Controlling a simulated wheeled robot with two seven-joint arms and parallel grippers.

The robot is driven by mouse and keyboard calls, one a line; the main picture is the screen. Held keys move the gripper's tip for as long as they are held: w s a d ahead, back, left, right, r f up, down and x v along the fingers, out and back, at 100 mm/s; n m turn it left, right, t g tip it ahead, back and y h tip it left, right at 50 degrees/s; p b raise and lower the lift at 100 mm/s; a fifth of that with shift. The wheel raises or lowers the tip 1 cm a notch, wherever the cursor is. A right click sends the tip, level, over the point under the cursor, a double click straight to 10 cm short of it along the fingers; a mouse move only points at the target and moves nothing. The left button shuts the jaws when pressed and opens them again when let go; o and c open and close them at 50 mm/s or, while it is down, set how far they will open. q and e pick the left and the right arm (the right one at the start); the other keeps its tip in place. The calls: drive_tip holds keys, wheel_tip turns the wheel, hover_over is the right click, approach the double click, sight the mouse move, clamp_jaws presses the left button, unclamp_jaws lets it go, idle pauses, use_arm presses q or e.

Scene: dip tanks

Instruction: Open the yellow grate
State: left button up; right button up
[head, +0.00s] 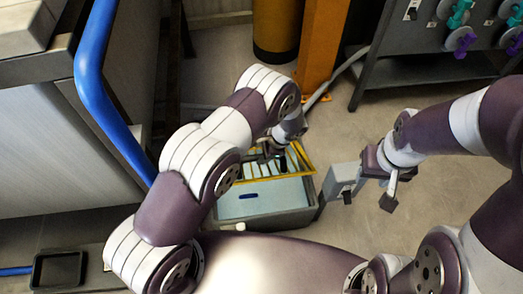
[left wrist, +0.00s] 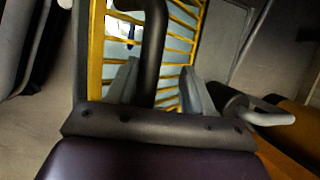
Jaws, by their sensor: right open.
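The yellow grate (head: 297,160) lies over the far part of a grey tank (head: 272,222) in the head view, partly hidden by my left arm. Its yellow bars (left wrist: 97,50) also show in the left wrist view. My left gripper (head: 272,151) is at the grate. In the left wrist view its two grey fingers (left wrist: 160,88) stand apart. A dark bent bar (left wrist: 154,45), seemingly a handle, runs between them, with a gap to the right finger. I cannot tell whether it touches the left one. My right gripper (head: 368,196) is open and empty, right of the tank.
A blue rail (head: 95,75) and a grey cabinet (head: 60,150) stand at the left. An orange post (head: 322,45) and a brown-yellow cylinder (head: 277,28) are behind the tank. A rack with coloured knobs (head: 459,14) is at the back right.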

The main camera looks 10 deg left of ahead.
use_arm(q)
drive_tip(key=p+v, duration=0.3)
drive_tip(key=v, duration=0.9)
drive_tip(key=shift+d+r, duration=0.15)
drive_tip(key=shift+r, duration=0.15)
